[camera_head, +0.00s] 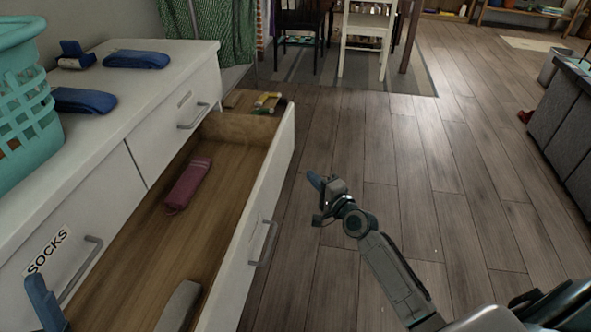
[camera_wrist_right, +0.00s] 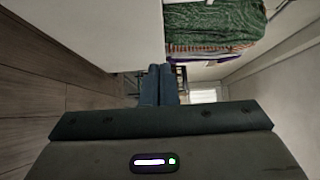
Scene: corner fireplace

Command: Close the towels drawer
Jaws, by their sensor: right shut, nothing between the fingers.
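A wide lower drawer (camera_head: 228,165) of the white dresser is pulled far out, with its white front and handle (camera_head: 264,243) facing right. A rolled maroon cloth (camera_head: 188,184) lies inside it, and a grey item (camera_head: 179,306) is cut off at the bottom edge. No towels label is visible. My right gripper (camera_head: 315,183) is to the right of the drawer front, apart from it, shut and empty. Its blue fingers (camera_wrist_right: 158,85) are together in the right wrist view. A blue finger of my left gripper (camera_head: 45,303) shows at bottom left; its opening is unclear.
Upper drawers, one labelled SOCKS (camera_head: 48,250), look closed. The dresser top (camera_head: 165,62) holds a teal basket (camera_head: 25,105) and blue folded items (camera_head: 136,59). Wood floor right of the drawer is clear.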

